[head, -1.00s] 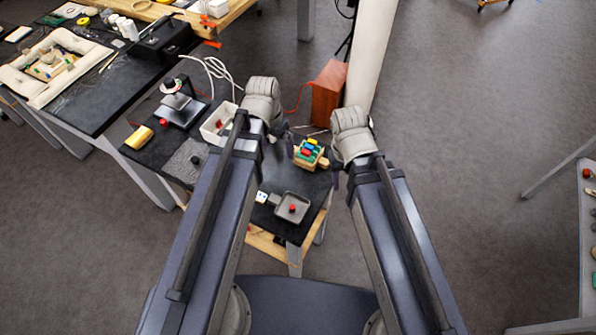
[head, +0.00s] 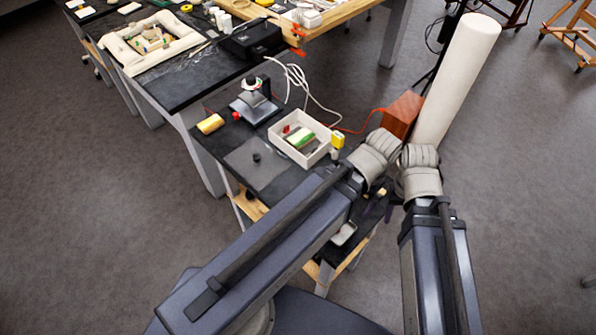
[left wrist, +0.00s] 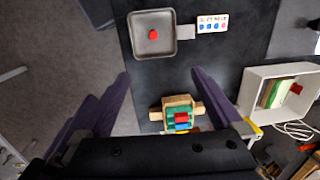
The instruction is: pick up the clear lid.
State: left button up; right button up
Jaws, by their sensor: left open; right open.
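The clear lid (head: 255,162) looks like a greyish see-through square with a small black knob. It lies flat on the black table (head: 222,165), left of the white box, in the head view. My right gripper (head: 386,203) is open near the table's right side, partly hidden, away from the lid.
The white box (head: 278,138) holds a green-and-white block and a red piece. A scale-like stand (head: 252,108) and a yellow block (head: 210,124) sit behind the lid. A grey tray (left wrist: 137,38) holds a red piece. An orange-brown box (head: 402,115) and white column (head: 455,80) stand beyond.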

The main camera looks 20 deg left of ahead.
aim_at(257, 163)
jog(key=k+j+u, duration=0.2)
jog(key=k+j, duration=0.15)
jog(key=k+j+u, duration=0.15)
jog(key=j, duration=0.3)
jog(key=k+j+u, duration=0.2)
jog(key=k+j, duration=0.2)
